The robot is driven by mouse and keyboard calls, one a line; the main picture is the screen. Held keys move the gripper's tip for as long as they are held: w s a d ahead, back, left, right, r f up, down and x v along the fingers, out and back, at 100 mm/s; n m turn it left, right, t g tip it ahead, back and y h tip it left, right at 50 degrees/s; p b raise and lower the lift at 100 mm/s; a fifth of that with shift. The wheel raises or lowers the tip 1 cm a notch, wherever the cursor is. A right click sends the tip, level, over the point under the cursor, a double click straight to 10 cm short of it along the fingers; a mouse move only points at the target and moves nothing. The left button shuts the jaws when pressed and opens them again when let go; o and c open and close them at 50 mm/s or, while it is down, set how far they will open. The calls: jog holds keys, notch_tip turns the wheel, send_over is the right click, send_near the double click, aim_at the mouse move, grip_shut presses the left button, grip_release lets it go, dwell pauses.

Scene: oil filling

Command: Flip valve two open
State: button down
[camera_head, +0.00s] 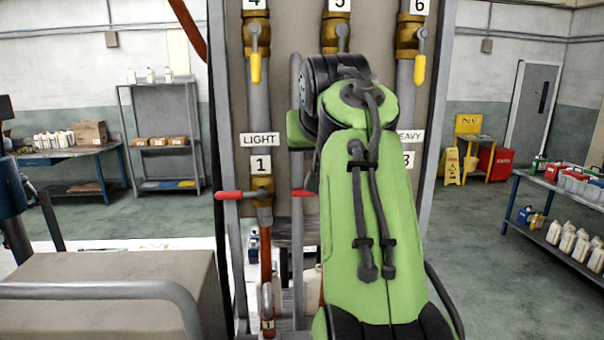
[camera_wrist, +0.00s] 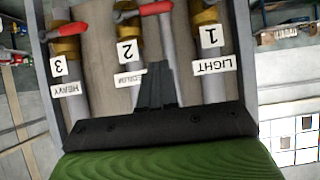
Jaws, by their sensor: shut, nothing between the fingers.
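Valve two is mostly hidden behind my green arm in the head view; a red handle end (camera_head: 303,193) shows just left of the arm. The wrist view is upside down. There, the brass valve two (camera_wrist: 128,22) sits above its "2" label, with its red handle (camera_wrist: 156,8) lying across the pipe, pointing right. My gripper (camera_wrist: 155,72) is shut and empty, its fingertips in front of the panel near the "MEDIUM" label, apart from the handle in the picture. The gripper itself is hidden behind the arm in the head view.
Valve one (camera_head: 262,193) has a red handle (camera_head: 230,195) pointing left. Valve three (camera_wrist: 66,35) also has a red handle. Yellow-handled valves four (camera_head: 255,50) and six (camera_head: 417,50) are higher up. A beige box (camera_head: 110,295) stands at lower left.

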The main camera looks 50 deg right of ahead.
jog(key=w+d+f, duration=0.5)
jog(key=w+f, duration=0.1)
jog(key=f, duration=0.3)
jog(key=shift+w+f+b, duration=0.3)
jog(key=shift+w+b, duration=0.1)
jog(key=shift+b, duration=0.05)
